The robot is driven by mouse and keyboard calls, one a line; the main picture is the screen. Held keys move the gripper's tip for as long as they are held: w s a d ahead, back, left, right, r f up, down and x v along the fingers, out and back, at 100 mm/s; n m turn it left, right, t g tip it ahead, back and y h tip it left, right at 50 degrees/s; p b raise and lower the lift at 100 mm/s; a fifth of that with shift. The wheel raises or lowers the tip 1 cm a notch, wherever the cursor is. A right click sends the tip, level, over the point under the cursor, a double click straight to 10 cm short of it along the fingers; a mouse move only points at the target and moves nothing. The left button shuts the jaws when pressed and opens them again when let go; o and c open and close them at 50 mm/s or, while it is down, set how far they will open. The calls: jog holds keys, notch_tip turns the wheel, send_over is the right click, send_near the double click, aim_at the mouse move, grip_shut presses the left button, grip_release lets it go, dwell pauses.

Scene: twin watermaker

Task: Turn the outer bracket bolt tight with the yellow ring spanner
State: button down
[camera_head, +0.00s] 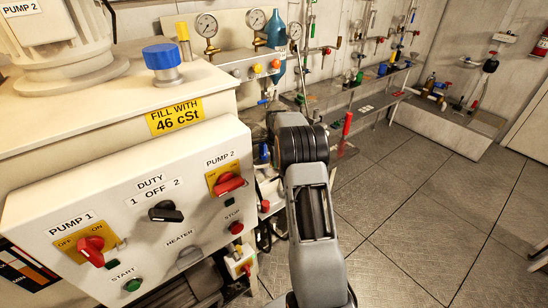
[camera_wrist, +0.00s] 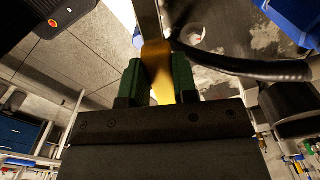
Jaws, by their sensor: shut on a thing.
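In the wrist view my gripper (camera_wrist: 159,80) has its two green-padded fingers shut on a yellow strip, the yellow ring spanner (camera_wrist: 157,58). The spanner runs up and away from the fingers. Its far end meets a grey metal bar at the top of the picture, and I cannot tell whether the ring is around a bolt. The outer bracket bolt cannot be made out in either view. In the head view my arm reaches away past the white control cabinet, and its own links hide the gripper and the spanner.
The white pump control cabinet (camera_head: 150,225) stands close on the left. Pressure gauges (camera_head: 207,26) and a blue bottle (camera_head: 276,45) are behind it. Valve-lined shelves follow the back wall. The grey floor (camera_head: 425,205) at right is clear. A black cable (camera_wrist: 250,68) crosses near my gripper.

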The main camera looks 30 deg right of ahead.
aim_at(277, 180)
jog(key=shift+s+d+f+b, duration=0.1)
jog(key=shift+f+b, duration=0.3)
jog(key=shift+f, duration=0.2)
jog(key=shift+s+d+f+b, duration=0.1)
jog(key=shift+f+b, duration=0.3)
jog(key=shift+f, duration=0.15)
jog(key=shift+w+f+b, duration=0.1)
jog(key=shift+f+b, duration=0.3)
jog(key=shift+f, duration=0.15)
jog(key=shift+a+f+b, duration=0.1)
jog(key=shift+f+b, duration=0.4)
jog(key=shift+f, duration=0.8)
jog(key=s+a+m, duration=0.3)
jog(key=s+m, duration=0.2)
jog(key=m, duration=0.2)
jog(key=shift+a, duration=0.15)
dwell(1.6)
jog(key=shift+r, duration=0.1)
